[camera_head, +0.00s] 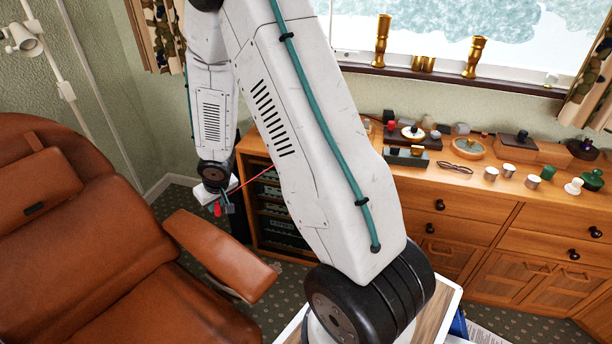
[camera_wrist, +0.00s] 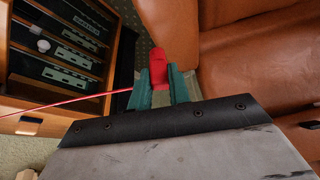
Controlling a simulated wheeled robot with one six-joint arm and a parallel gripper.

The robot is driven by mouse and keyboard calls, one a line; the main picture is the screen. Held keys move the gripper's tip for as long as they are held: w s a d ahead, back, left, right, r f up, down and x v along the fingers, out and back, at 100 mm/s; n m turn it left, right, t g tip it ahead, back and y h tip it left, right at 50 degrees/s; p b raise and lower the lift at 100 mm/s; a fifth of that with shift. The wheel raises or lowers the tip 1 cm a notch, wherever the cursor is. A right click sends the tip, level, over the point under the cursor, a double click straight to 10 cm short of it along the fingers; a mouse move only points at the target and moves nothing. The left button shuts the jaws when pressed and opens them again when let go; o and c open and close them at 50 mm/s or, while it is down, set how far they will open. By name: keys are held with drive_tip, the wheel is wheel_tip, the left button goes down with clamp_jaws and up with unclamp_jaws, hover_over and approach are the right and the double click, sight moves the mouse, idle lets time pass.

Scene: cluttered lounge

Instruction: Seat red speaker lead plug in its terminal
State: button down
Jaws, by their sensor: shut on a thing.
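My gripper (camera_wrist: 159,88) is shut on the red plug (camera_wrist: 158,67), with one teal jaw on either side of it. The plug's rounded end sticks out beyond the jaws. The thin red lead (camera_wrist: 70,102) runs from the gripper off the left edge. In the head view, my gripper (camera_head: 224,203) is left of centre, between the armchair and the cabinet, with the red plug (camera_head: 217,210) at its tip. The lead (camera_head: 250,180) runs up right towards the cabinet, then goes behind my arm. I cannot make out the terminal in either view.
A brown leather armchair (camera_head: 110,260) stands at left, its armrest (camera_head: 222,255) close below my gripper. A wooden sideboard (camera_head: 480,205) with clutter on top stands at right. Its open bay of equipment (camera_wrist: 65,45) shows at upper left in the wrist view. My arm hides the middle.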

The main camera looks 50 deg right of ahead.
drive_tip(key=s+d+m, duration=0.1)
drive_tip(key=s+d, duration=0.3)
drive_tip(key=d, duration=0.4)
drive_tip(key=s+d+m, duration=0.1)
drive_tip(key=s+d, duration=0.3)
drive_tip(key=d, duration=0.5)
drive_tip(key=s+d+m+h, duration=0.1)
drive_tip(key=s+d, duration=0.4)
drive_tip(key=d, duration=0.3)
drive_tip(key=shift+d+r, duration=0.15)
drive_tip(key=shift+d, duration=0.15)
drive_tip(key=shift+s+a+g, duration=0.1)
drive_tip(key=shift+s+g, duration=0.15)
drive_tip(key=shift+g, duration=0.05)
drive_tip(key=shift+f, duration=2.85)
drive_tip(key=shift+f, duration=1.55)
drive_tip(key=c, duration=1.2)
unclamp_jaws()
drive_tip(key=shift+c, duration=0.2)
